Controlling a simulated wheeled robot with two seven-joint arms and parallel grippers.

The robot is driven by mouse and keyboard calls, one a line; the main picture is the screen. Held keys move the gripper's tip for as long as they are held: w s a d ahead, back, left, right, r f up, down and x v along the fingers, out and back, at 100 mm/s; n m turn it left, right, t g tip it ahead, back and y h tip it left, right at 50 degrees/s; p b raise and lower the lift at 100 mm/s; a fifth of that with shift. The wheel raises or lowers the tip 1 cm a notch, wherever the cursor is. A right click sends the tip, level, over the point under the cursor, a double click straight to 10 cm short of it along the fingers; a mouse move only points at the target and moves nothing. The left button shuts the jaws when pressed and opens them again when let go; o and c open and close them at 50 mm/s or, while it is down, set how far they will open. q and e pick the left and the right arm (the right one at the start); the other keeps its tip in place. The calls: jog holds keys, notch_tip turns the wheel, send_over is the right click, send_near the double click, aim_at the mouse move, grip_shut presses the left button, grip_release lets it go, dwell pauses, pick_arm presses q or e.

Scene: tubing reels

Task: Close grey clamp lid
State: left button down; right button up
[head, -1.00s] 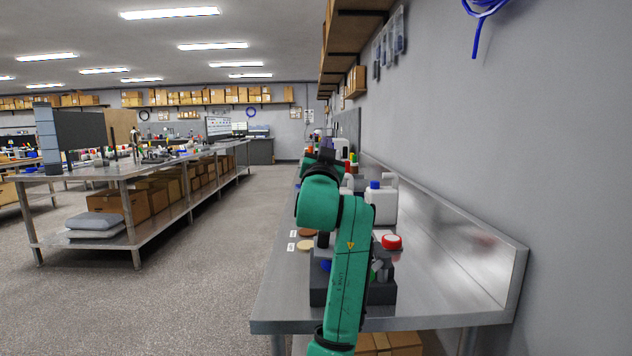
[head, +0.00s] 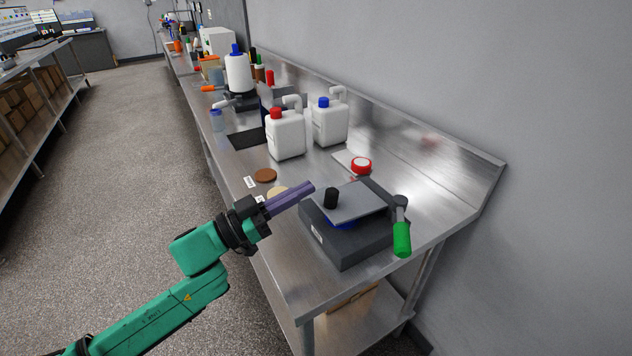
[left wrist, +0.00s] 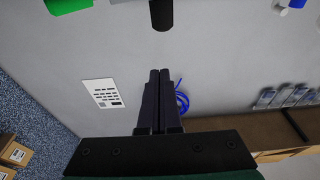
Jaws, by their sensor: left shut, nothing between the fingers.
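The grey clamp lid (head: 358,203) is a flat plate with a black knob (head: 331,198) near its left edge. It sits over a dark clamp base (head: 352,244) near the bench's front end. A bit of blue (head: 343,223) shows beneath the lid, so it looks not fully flat on the base. A lever with a green handle (head: 402,240) hangs at the base's right side. My left gripper (head: 312,187) is shut and empty, its fingertips just left of the knob. In the left wrist view, the shut fingers (left wrist: 159,72) point toward the black knob (left wrist: 161,14).
Two white jugs (head: 286,136) stand behind the clamp, one red-capped, one blue-capped. A red-and-white cap (head: 361,165) lies behind the lid. Brown and tan discs (head: 265,175) lie on the steel bench (head: 290,262). A wall rises on the right. The floor at left is clear.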

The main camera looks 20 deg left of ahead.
aim_at(323, 207)
pick_arm(q)
jog(key=x, duration=0.2)
jog(key=p+x, duration=0.1)
jog(key=x, duration=0.1)
jog(key=p+x, duration=0.1)
jog(key=x, duration=0.1)
jog(key=shift+w+a+r, duration=0.3)
jog(key=shift+a+r, duration=0.05)
jog(key=shift+r, duration=0.05)
jog(key=f, duration=0.3)
jog(key=shift+w+d+f, duration=0.15)
jog(key=shift+w+d, duration=0.05)
jog(key=shift+d, duration=0.05)
jog(key=shift+s+f, duration=0.15)
jog(key=shift+f, duration=0.2)
jog(key=shift+s+a+f, duration=0.15)
jog(key=shift+f, duration=0.1)
pick_arm(e)
jog(key=r, duration=0.1)
jog(key=a+r, duration=0.1)
jog(key=r, duration=0.1)
pick_arm(q)
jog(key=shift+a+f, duration=0.1)
